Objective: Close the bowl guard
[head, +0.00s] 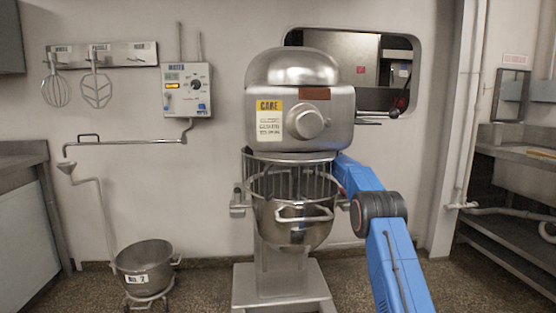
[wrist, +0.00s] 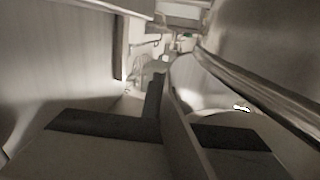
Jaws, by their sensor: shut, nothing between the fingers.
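The bowl guard (head: 254,181) is a cage of thin upright metal wires below the mixer head (head: 290,95). Wires show across its width, but I cannot tell how far its front section stands from closed. The steel mixer bowl (head: 296,236) sits under it. My blue arm reaches in from the lower right to the right side of the guard; its end is hidden behind the mixer in the head view. My gripper (wrist: 162,88) shows in the wrist view, shut and empty. A shiny metal bar runs close on its right; I cannot tell whether it belongs to the guard.
A control box (head: 187,89) and a rack with a whisk (head: 56,90) and a beater (head: 96,90) hang on the wall. Steel counters flank both sides.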

